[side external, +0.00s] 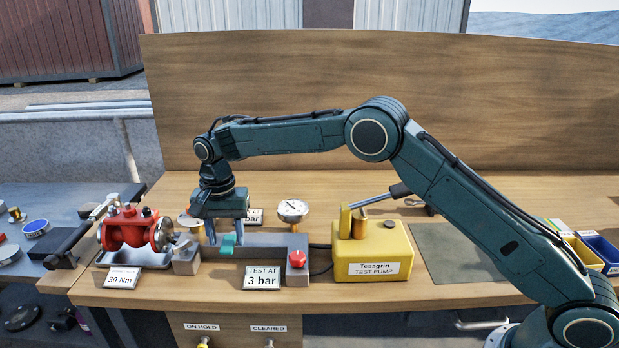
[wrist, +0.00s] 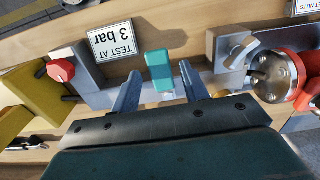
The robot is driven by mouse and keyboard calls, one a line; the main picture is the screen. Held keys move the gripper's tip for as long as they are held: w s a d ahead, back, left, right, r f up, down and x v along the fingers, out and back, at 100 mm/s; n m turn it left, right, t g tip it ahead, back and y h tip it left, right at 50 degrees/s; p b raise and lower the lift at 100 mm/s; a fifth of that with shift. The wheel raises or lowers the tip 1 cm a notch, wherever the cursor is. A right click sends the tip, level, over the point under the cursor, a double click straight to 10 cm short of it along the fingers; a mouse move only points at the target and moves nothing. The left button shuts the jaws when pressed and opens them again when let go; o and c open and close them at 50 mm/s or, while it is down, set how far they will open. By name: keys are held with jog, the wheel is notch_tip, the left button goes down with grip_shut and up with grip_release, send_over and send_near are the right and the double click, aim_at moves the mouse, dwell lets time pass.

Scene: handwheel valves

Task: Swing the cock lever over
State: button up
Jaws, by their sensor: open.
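The cock lever has a teal grip (side external: 228,246) and sits low on the grey test block (side external: 263,270). In the wrist view the teal lever (wrist: 159,66) shows between my two fingers, with a gap on each side. My gripper (side external: 226,238) is open and points down over the block, one finger to each side of the lever. In the wrist view my gripper (wrist: 159,77) holds nothing. The cock's body is largely hidden behind my fingers.
A red flanged valve (side external: 130,229) is clamped left of the lever. A red knob (side external: 297,258) and a pressure gauge (side external: 292,211) stand to the right. A "TEST AT 3 bar" sign (side external: 262,278) stands in front. A yellow test pump (side external: 372,262) is further right.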

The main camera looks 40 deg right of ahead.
jog(key=shift+f, duration=0.8)
jog(key=shift+f, duration=0.1)
jog(key=c, duration=0.8)
